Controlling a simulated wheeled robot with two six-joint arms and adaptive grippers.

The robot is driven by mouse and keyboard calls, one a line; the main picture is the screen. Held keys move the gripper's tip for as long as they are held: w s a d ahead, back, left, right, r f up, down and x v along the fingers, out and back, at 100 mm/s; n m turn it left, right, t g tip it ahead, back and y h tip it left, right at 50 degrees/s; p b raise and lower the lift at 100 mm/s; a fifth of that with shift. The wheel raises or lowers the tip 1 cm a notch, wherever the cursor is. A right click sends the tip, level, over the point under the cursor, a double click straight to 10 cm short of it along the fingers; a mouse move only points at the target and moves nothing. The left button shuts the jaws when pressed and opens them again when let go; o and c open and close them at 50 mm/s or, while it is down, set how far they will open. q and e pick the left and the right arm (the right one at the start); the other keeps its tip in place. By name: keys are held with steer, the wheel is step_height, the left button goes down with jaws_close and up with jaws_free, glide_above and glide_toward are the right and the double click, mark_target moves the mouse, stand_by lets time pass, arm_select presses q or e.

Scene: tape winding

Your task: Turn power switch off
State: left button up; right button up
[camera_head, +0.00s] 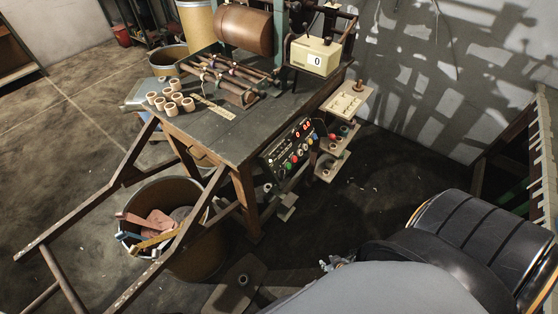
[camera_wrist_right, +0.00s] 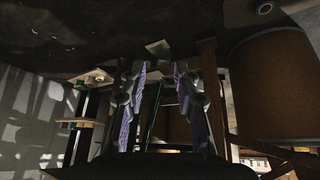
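A dark control panel (camera_head: 290,150) with a red lit display and several coloured buttons and knobs hangs at the right front side of the workbench (camera_head: 228,130). I cannot tell which control on it is the power switch. My right gripper (camera_head: 338,264) shows small at the lower middle of the head view, below and apart from the panel. In the right wrist view my right gripper (camera_wrist_right: 160,72) has its two purple-padded fingers apart, with nothing between them. My left gripper is in neither view.
A bin (camera_head: 195,255) with tools stands by the bench's front legs. Stacked shelves (camera_head: 332,140) stand beside the panel. A counter box (camera_head: 316,56), a large roller (camera_head: 244,28) and several small rolls (camera_head: 172,102) are on the bench.

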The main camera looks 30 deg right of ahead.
steer(key=w+d+r+m+t+b, duration=0.1)
steer(key=w+d+r+t+b, duration=0.2)
steer(key=w, duration=0.5)
arm_select(q)
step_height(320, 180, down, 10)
steer(key=b, duration=0.4)
arm_select(e)
steer(key=m+t+y+b, duration=0.2)
steer(key=m+t, duration=0.1)
steer(key=t, duration=0.6)
glide_toward(283, 174)
arm_select(q)
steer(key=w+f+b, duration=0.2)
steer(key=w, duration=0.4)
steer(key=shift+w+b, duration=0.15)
steer(key=shift+b, duration=0.15)
arm_select(e)
steer(key=w, duration=0.8)
steer(key=shift+f, duration=0.4)
steer(key=shift+s, duration=0.1)
steer(key=shift+c, duration=0.3)
jaws_close()
